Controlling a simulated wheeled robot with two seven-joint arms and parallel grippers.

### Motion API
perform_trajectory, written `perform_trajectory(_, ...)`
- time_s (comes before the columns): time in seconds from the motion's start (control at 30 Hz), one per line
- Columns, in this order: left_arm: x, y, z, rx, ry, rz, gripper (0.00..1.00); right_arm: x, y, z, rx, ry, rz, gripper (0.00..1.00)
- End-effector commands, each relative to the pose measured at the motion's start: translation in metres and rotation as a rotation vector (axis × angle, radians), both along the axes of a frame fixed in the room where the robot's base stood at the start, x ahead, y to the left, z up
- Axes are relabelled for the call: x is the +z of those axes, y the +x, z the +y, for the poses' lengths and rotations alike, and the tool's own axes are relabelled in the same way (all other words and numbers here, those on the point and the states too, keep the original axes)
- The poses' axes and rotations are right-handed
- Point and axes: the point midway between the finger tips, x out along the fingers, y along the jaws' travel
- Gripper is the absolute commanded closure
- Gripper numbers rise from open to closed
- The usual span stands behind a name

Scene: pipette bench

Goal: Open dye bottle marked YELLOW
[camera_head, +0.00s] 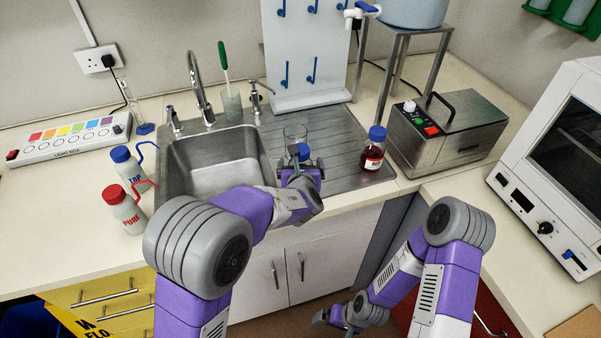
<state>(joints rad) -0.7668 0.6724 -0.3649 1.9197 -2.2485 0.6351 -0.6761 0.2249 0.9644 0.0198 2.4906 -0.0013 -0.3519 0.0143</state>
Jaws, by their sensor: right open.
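My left gripper (303,168) is over the steel drainboard, in front of the sink's right side. A small blue cap-like piece (301,151) shows between or just behind its fingers; whatever is below it is hidden, and I cannot tell whether the fingers grip it. No YELLOW marking is readable. A dye bottle (372,152) with a blue cap, dark red contents and a red-and-white label stands upright at the drainboard's right end, apart from both grippers. My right gripper (322,317) is low in front of the cabinet, open and away from the bottles.
Wash bottles with blue (125,165) and red (124,210) caps stand left. A metal box (447,135) and a white oven (555,160) stand right.

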Motion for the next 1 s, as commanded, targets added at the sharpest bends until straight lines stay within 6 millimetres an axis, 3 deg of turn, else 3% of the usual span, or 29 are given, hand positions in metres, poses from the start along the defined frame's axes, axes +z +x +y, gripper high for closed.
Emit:
perform_trajectory(0.03,0.000,0.000,0.000,0.000,0.000,0.000,0.10,0.000,0.000,0.000,0.000,0.000,0.000,0.00)
perform_trajectory(0.47,0.001,0.000,0.000,0.000,-0.001,-0.003,0.74,0.000,0.000,0.000,0.000,0.000,0.000,0.00)
perform_trajectory(0.77,0.010,0.000,0.000,0.001,-0.002,-0.004,0.74,0.004,0.000,0.000,0.000,0.000,0.000,0.00)
perform_trajectory(1.0,0.058,0.000,0.000,0.001,-0.005,-0.006,0.74,0.025,0.000,0.000,0.000,0.000,0.000,0.00)
